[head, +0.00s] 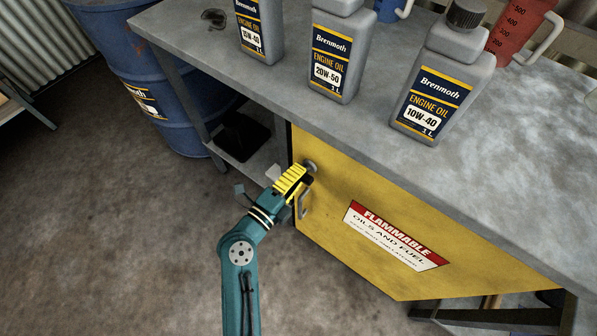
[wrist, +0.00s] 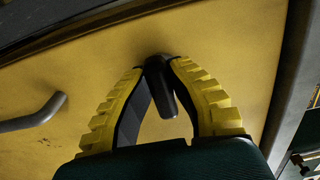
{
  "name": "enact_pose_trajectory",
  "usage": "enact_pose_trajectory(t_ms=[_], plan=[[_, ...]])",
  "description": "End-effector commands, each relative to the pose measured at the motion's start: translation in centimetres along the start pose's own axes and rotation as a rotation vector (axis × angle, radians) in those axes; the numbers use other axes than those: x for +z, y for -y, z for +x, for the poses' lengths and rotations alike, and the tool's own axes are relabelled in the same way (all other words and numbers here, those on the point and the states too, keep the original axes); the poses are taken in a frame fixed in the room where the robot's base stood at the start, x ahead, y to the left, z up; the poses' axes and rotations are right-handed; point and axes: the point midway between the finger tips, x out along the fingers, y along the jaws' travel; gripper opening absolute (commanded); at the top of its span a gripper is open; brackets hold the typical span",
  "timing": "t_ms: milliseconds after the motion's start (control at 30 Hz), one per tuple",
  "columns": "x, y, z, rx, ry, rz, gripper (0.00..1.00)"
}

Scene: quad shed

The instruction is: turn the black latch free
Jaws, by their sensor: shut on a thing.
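The black latch (wrist: 162,88) is on the yellow cabinet door. In the wrist view it lies between the two yellow ribbed fingers of my gripper (wrist: 160,72), which are closed on it at their tips. Part of the latch is hidden by the fingers. In the head view my gripper (head: 305,178) is at the upper left part of the yellow door (head: 330,240). There the latch is mostly hidden behind the fingers.
A grey handle (wrist: 35,115) is beside the latch on the door; it also shows in the head view (head: 303,203). A sign (head: 397,236) is on the door. The grey bench top (head: 285,70) above holds several oil bottles (head: 437,85). A blue drum (head: 165,75) stands left.

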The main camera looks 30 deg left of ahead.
Motion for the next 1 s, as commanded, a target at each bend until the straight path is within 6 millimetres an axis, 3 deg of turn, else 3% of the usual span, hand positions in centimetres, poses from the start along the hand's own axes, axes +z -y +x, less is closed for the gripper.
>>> enact_pose_trajectory(t_ms=[367, 1000], plan=[[-0.01, 0.28, -0.03, 0.003, 0.001, 0.128, 0.00], [-0.22, 0.49, -0.04, 0.003, 0.000, 0.710, 0.00]])
